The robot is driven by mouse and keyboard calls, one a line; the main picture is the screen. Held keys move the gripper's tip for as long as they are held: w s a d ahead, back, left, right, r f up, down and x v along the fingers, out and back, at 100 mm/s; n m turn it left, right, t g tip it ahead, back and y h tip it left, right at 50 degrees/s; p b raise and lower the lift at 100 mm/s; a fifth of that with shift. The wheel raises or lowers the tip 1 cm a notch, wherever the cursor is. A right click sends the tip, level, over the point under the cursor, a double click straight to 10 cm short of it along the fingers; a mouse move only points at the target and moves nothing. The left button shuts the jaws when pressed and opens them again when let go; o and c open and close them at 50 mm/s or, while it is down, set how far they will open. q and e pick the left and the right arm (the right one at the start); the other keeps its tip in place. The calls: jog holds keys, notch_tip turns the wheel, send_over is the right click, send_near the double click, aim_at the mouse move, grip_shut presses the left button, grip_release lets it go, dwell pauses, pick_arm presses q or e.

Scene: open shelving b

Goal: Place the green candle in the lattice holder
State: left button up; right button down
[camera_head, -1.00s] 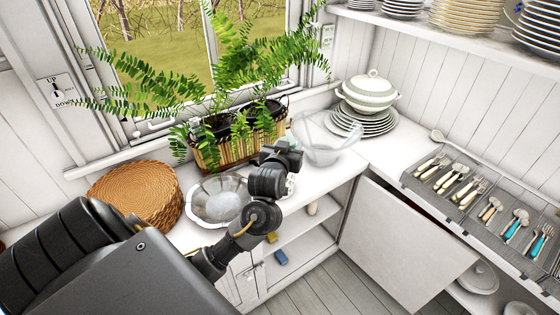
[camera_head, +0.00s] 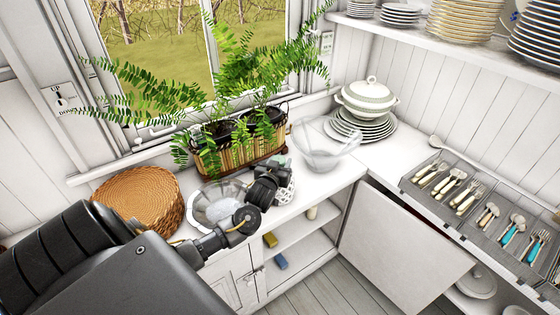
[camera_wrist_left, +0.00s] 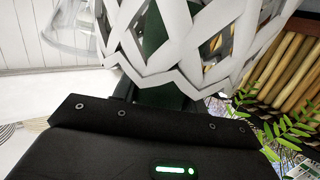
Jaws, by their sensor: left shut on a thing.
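The green candle (camera_wrist_left: 154,38) is dark in the left wrist view and is held by my left gripper. The white lattice holder (camera_wrist_left: 205,42) overlaps it there, and green shows through its openings. I cannot tell whether the candle is inside the holder or behind it. In the head view my left gripper (camera_head: 276,175) is over the counter, touching or very close to the lattice holder (camera_head: 285,192), which is partly hidden by it. My fingertips are mostly hidden. My right gripper is out of view.
A fern planter (camera_head: 238,153) is behind. A wicker stack (camera_head: 140,192) is left. The counter's front edge is close.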

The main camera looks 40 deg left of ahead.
pick_arm(q)
jog(key=shift+f+b, duration=0.35)
jog(key=shift+f, duration=0.25)
jog(key=o, duration=1.1)
jog(key=shift+r, duration=0.35)
jog(key=shift+r+p, duration=0.5)
jog(key=shift+r, duration=0.1)
jog(key=shift+s+d+f+b, duration=0.2)
jog(key=shift+s, duration=0.2)
jog(key=shift+s+d+f+b, duration=0.15)
jog(key=shift+s+d+b, duration=0.05)
jog(key=shift+s, duration=0.15)
jog(key=b+v, duration=0.1)
jog(key=v, duration=0.9)
jog(key=shift+s+r, duration=0.15)
jog(key=shift+s, duration=0.05)
